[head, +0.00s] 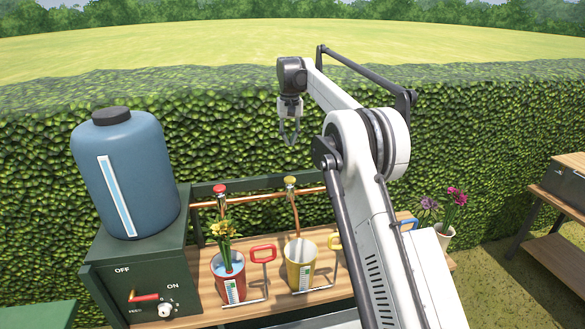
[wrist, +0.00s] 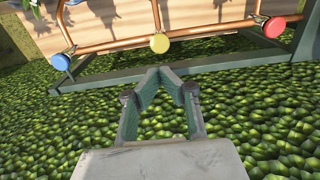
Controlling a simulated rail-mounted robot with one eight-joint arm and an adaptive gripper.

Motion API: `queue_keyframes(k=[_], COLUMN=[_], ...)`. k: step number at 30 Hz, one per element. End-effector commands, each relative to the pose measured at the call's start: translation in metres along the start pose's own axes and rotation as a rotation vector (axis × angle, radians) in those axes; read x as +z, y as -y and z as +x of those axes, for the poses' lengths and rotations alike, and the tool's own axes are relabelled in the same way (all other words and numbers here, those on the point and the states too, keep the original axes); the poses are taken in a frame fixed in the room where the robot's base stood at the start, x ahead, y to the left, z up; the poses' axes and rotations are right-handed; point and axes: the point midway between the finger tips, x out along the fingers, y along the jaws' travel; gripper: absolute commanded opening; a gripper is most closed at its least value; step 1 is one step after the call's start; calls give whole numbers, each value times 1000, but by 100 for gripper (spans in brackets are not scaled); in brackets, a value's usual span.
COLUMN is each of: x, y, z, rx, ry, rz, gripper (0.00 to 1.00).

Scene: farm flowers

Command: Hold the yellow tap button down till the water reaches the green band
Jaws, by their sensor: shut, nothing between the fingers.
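The yellow tap button (head: 290,180) sits on top of a tap on the copper pipe. In the wrist view the yellow button (wrist: 159,43) is the middle one of three, just beyond my fingertips. My gripper (head: 289,142) is shut and empty, raised above the yellow button and apart from it; its fingertips meet in the wrist view (wrist: 153,70). The yellow pot (head: 293,250) stands under the yellow tap's spout, with a gauge strip (head: 304,278) carrying green on its front. Its water level is too small to tell.
The red button (head: 220,189) is left of the yellow one, above a red pot (head: 236,292) with yellow flowers. A blue button (wrist: 61,61) shows in the wrist view. A blue tank (head: 152,175) stands on a green cabinet at left. A hedge (head: 480,130) runs behind the bench.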

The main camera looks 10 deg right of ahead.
Motion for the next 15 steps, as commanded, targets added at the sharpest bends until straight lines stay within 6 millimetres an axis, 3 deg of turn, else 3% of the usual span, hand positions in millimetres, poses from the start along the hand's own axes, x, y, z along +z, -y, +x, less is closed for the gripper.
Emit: queue_keyframes(k=[15], x=[-3], y=[0], z=[5], rx=[0], ry=[6], rz=[0], gripper=[0])
